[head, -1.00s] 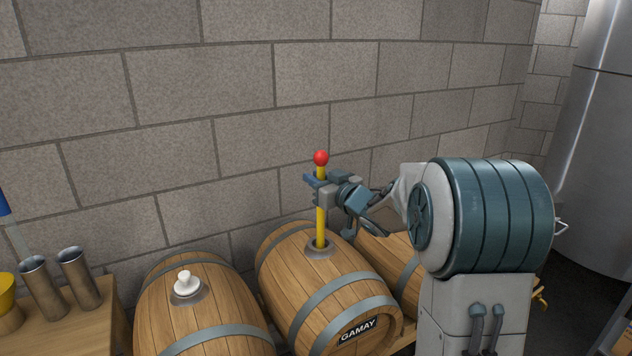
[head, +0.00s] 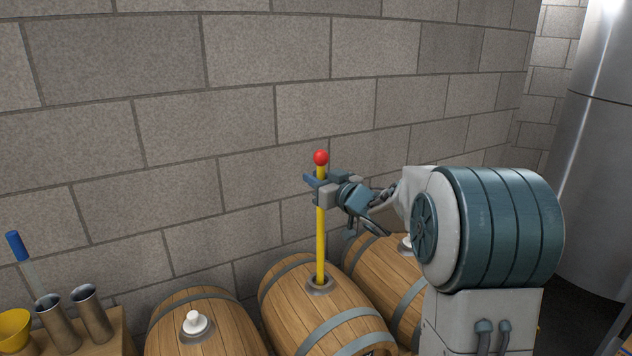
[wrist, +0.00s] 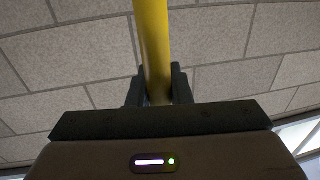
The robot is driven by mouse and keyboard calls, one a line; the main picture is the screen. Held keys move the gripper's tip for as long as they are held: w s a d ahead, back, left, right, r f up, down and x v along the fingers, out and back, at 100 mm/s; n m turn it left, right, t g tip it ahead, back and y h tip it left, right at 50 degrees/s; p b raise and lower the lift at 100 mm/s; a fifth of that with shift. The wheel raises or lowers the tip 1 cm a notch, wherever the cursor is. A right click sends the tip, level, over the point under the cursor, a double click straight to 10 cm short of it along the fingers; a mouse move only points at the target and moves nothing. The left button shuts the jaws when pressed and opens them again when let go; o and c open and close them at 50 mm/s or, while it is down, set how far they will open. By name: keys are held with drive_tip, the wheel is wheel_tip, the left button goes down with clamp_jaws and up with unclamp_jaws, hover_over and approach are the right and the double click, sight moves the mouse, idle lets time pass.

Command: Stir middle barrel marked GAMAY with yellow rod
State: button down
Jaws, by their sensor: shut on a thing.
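The yellow rod (head: 321,225) with a red ball on its top stands upright in the head view. Its lower end meets the bung hole of the middle barrel (head: 290,293); how far it reaches inside is hidden. The GAMAY label on this barrel is almost wholly cut off at the bottom edge. My gripper (head: 319,190) is shut on the rod a little below the red ball. In the wrist view the rod (wrist: 153,50) runs between the two dark fingers.
A left barrel (head: 225,335) carries a white bung (head: 195,322). A right barrel (head: 380,262) is partly behind my arm. A bench at the left holds two metal cups (head: 90,312), a yellow funnel (head: 14,328) and a blue-handled tool (head: 16,246). A block wall stands behind.

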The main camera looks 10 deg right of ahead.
wheel_tip(320, 180, up, 8)
drive_tip(key=p, duration=0.6)
drive_tip(key=shift+f, duration=0.2)
idle(0.5)
